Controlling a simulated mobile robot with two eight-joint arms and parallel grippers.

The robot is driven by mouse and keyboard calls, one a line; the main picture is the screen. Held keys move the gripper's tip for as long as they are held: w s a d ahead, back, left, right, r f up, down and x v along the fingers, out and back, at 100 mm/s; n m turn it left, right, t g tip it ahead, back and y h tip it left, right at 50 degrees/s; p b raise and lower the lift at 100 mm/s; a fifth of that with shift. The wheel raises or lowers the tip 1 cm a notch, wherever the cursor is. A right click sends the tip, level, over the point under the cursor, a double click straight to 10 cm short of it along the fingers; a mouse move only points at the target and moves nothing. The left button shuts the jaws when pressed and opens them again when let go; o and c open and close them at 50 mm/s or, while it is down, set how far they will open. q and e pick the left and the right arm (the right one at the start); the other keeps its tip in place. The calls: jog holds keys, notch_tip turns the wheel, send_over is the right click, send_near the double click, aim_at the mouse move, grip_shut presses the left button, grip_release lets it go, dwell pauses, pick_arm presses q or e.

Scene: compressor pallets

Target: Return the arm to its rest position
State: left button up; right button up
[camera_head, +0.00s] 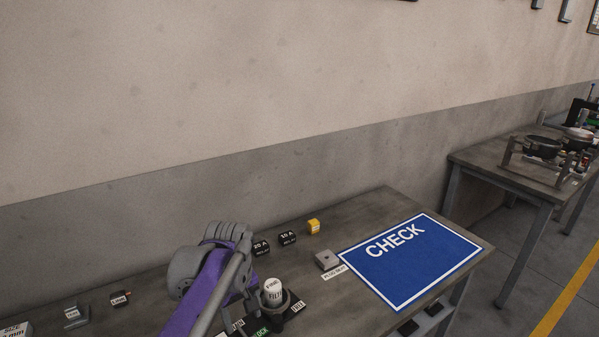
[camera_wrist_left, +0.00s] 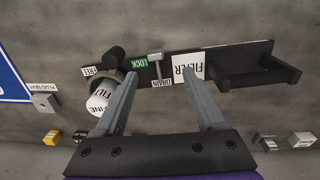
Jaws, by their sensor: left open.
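My left arm comes in from the lower left of the head view, with a purple link; its fingers are mostly hidden there. In the left wrist view my left gripper (camera_wrist_left: 160,82) is open, with nothing between its fingers. The white fine filter cylinder (camera_head: 273,289) stands in a dark round holder beside my arm. In the left wrist view the cylinder (camera_wrist_left: 103,97) lies just outside the left-hand finger; I cannot tell whether they touch. My right gripper is in neither view.
The dark filter fixture (camera_wrist_left: 232,58) carries labels FREE, LOCK, DRAIN and FILTER. A blue CHECK mat (camera_head: 412,262), a grey plug seat (camera_head: 327,260), a yellow block (camera_head: 313,226) and black fuse blocks (camera_head: 287,238) are on the table. A second table (camera_head: 490,165) stands at right.

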pick_arm(q)
jog(key=s+a+f+m+t+p, duration=0.1)
jog(key=s+m, duration=0.3)
jog(key=s, duration=0.6)
jog(key=s+a+f+m+t+p, duration=0.2)
jog(key=s+f+m+t+p, duration=0.1)
jog(key=s, duration=0.7)
jog(key=shift+s+f+m+t+p, duration=0.25)
jog(key=shift+m+t+p, duration=0.15)
jog(key=shift+t, duration=0.1)
jog(key=shift+r, duration=0.1)
dwell(0.3)
